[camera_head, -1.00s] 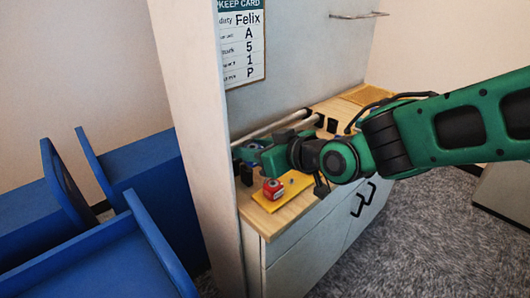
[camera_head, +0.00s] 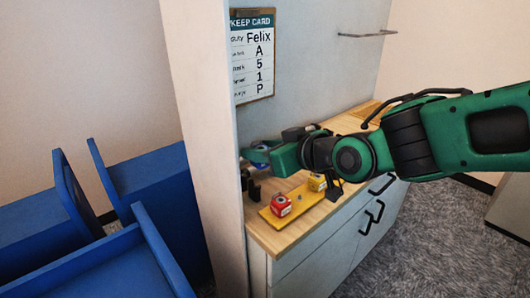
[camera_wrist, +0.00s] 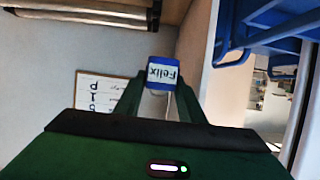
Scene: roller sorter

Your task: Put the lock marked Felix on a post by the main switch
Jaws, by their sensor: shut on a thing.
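The blue lock with a white label reading Felix (camera_wrist: 162,72) is held between the fingertips of my gripper (camera_wrist: 158,92) in the wrist view, with the label upside down. In the head view my gripper (camera_head: 263,156) is above the left end of the wooden counter, beside the tall panel, and only a bit of blue shows at its tip. No main switch or post can be clearly made out.
A red lock (camera_head: 281,205) and a yellow lock (camera_head: 317,182) stand on a yellow board (camera_head: 299,203) on the wooden counter (camera_head: 262,232). A card (camera_head: 253,56) hangs on the wall above. Blue chutes (camera_head: 130,262) stand left of the panel (camera_head: 205,120).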

